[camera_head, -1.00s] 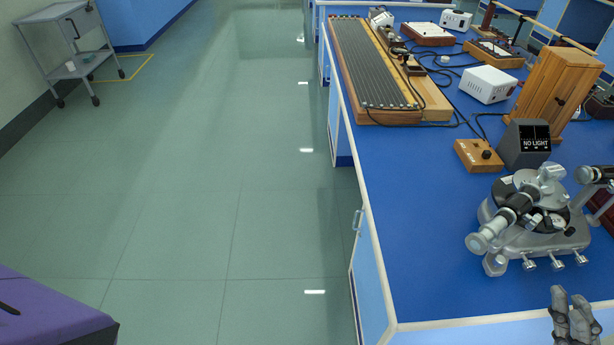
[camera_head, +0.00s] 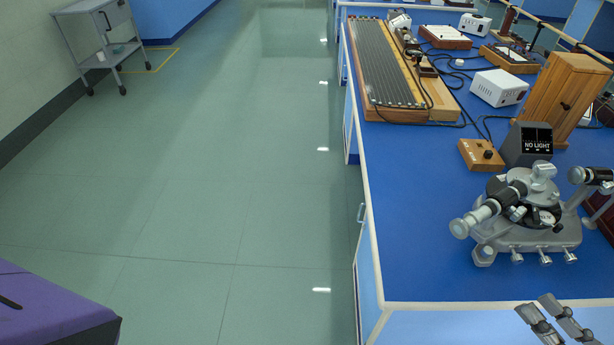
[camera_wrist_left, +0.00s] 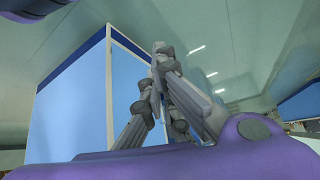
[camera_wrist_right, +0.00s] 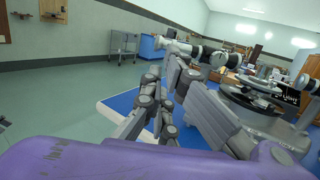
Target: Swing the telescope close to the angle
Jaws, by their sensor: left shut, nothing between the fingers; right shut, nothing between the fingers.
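The spectrometer (camera_head: 525,235) stands near the front edge of the blue bench. Its telescope (camera_head: 488,211) points toward the lower left, with the eyepiece end nearest the bench's left edge. The telescope also shows in the right wrist view (camera_wrist_right: 190,48), just beyond the fingers. A dark display reading NO LIGHT (camera_head: 530,145) stands behind it. My right gripper (camera_head: 533,305) is shut and empty at the bench's front edge, below and apart from the spectrometer. My left gripper (camera_wrist_left: 160,50) is shut and empty in the left wrist view, near a blue and white cabinet; it is out of the head view.
A wooden box with a knob (camera_head: 481,154), a wooden cabinet (camera_head: 565,95), a white box (camera_head: 499,87) and a long ribbed board (camera_head: 385,65) lie farther back. A grey trolley (camera_head: 100,40) stands far left on open floor.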

